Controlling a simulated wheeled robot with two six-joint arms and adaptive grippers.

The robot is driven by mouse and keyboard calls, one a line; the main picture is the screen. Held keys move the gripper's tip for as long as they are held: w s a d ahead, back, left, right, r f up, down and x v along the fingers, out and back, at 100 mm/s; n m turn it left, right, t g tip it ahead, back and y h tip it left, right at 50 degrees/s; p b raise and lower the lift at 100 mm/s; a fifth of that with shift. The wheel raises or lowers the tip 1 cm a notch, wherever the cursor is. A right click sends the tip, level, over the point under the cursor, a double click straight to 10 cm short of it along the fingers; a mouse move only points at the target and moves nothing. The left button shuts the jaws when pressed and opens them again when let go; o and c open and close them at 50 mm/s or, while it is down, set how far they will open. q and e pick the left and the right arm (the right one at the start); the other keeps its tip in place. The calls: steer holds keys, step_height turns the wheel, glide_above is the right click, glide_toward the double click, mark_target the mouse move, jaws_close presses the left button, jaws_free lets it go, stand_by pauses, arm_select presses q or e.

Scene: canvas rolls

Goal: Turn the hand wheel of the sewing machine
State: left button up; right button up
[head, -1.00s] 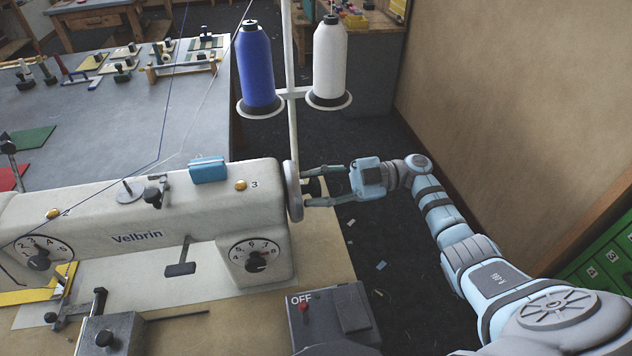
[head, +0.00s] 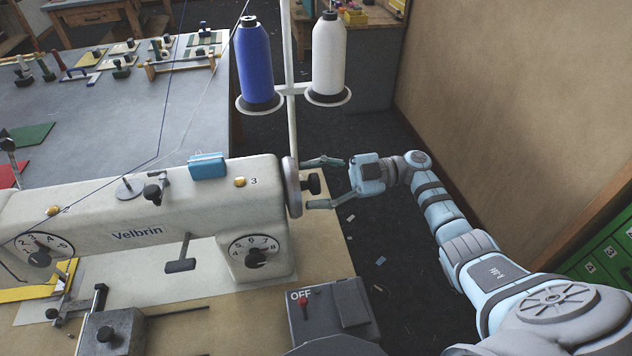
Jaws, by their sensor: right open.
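The sewing machine (head: 190,215), cream and marked Velbrin, stands on a wooden-topped table on the left. Its hand wheel (head: 291,187), a pale disc seen nearly edge-on, is at the machine's right end, with a dark knob (head: 312,184) sticking out to the right. My right gripper (head: 313,183) comes from the right. It is open, with one finger above the knob and one below it, their tips close to the wheel. I cannot tell whether the fingers touch the wheel. My left gripper is not in view.
A grey switch box (head: 333,314) marked OFF with a red toggle sits in front of the wheel. A blue thread cone (head: 255,62) and a white one (head: 329,58) stand on a stand behind it. A brown partition (head: 510,90) rises to the right.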

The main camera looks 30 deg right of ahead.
steer(key=shift+d, duration=0.1)
steer(key=v, duration=1.1)
steer(key=shift+d, duration=0.4)
steer(key=shift+s, duration=0.15)
